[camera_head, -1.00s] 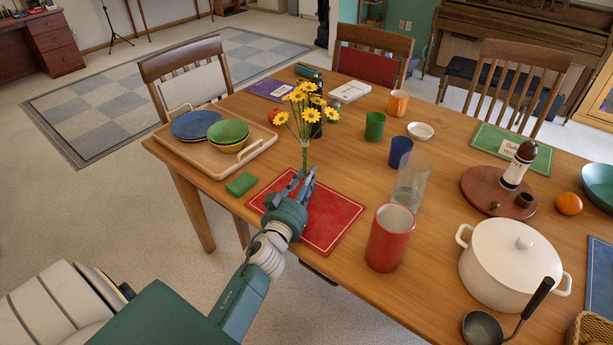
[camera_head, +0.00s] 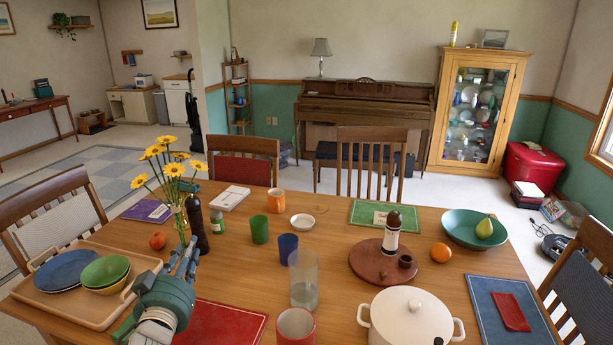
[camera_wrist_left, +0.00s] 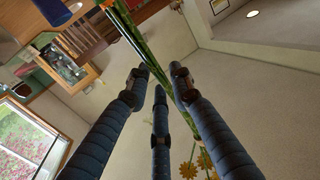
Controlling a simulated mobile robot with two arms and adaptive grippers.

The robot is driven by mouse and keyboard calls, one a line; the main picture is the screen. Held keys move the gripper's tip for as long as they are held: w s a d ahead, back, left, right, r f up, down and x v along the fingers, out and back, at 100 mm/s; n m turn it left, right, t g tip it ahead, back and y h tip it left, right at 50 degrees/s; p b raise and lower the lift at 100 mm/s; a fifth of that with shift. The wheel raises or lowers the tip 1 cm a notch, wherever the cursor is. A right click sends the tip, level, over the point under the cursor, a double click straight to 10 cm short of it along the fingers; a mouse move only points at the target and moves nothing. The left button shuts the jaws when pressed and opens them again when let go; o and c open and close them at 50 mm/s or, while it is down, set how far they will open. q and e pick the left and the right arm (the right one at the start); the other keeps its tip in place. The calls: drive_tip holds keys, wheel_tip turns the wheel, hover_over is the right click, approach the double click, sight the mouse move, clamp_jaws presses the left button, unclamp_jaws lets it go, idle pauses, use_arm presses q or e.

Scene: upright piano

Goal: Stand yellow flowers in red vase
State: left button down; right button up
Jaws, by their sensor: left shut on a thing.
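The yellow flowers (camera_head: 170,160) are a bunch with yellow heads up and green stems running down to my left gripper (camera_head: 183,258). That gripper is shut on the stems and holds the bunch upright over the table's left part. In the left wrist view the green stems (camera_wrist_left: 157,62) pass by the fingers (camera_wrist_left: 160,85), with flower heads at the bottom. The red vase (camera_head: 295,330) is a red cylinder with a pale inside at the table's near edge, right of the gripper; its lower part is cut off by the frame. My right gripper is not in view.
A clear glass (camera_head: 304,280) stands just behind the red vase. A white pot (camera_head: 408,320) is to its right. A red placemat (camera_head: 230,322) lies to its left. A dark bottle (camera_head: 197,222) stands behind the gripper, and a wooden tray (camera_head: 60,305) is at the left.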

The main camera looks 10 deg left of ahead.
use_arm(q)
drive_tip(key=s+d+f+m+h, duration=0.1)
drive_tip(key=s+d+h, duration=0.3)
drive_tip(key=s+d, duration=1.1)
drive_tip(key=d+m, duration=0.1)
drive_tip(key=d, duration=0.1)
drive_tip(key=shift+s+d+f+m, duration=0.3)
drive_tip(key=shift+d+f, duration=0.05)
drive_tip(key=shift+d, duration=0.05)
drive_tip(key=shift+a, duration=0.1)
